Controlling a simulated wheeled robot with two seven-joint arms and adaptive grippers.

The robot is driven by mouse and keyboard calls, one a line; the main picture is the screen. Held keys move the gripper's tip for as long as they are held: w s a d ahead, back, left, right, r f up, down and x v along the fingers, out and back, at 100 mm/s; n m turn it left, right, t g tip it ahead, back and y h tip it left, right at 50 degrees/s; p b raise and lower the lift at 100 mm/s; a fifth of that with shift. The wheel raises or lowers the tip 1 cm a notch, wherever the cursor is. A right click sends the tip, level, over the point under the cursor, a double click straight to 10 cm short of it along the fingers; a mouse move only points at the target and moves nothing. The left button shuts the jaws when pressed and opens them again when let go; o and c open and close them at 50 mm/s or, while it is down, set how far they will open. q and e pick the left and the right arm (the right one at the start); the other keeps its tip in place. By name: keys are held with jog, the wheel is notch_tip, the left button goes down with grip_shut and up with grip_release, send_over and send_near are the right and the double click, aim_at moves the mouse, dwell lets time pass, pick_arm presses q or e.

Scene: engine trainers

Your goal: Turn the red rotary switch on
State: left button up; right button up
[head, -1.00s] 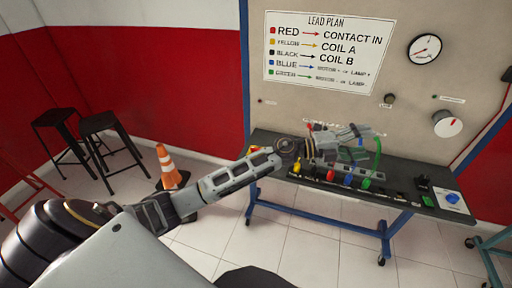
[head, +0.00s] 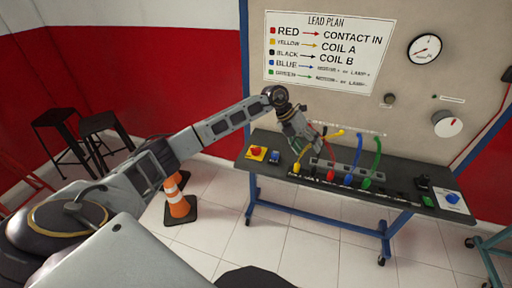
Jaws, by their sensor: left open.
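A red knob on a yellow plate (head: 257,152), which looks like the red rotary switch, sits at the left end of the dark bench top. Its exact setting is too small to tell. My left gripper (head: 312,148) is open, pointing down and to the right, above the bench by the left coloured leads. It is to the right of the red knob and apart from it. Whether its fingers touch a lead cannot be told. My right gripper is not in view.
The bench (head: 315,194) carries a small blue switch (head: 274,157), coloured leads such as the green one (head: 377,160), and a blue knob (head: 453,197) at right. Behind stands a panel with a gauge (head: 425,48) and a white dial (head: 447,124). A traffic cone (head: 177,203) stands at left.

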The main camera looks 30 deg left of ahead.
pick_arm(q)
jog(key=a+r+n+y, duration=0.1)
jog(key=a+y, duration=0.2)
jog(key=a, duration=0.8)
notch_tip(320, 180, up, 3)
jog(key=n+g+y, duration=0.2)
jog(key=y, duration=0.2)
send_over(256, 148)
jog(key=shift+r, duration=0.15)
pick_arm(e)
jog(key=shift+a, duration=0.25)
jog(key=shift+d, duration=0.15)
pick_arm(q)
notch_tip(256, 148, down, 14)
jog(key=shift+r+p, duration=0.1)
jog(key=shift+p, duration=0.8)
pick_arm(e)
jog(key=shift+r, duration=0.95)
pick_arm(q)
jog(key=c, duration=1)
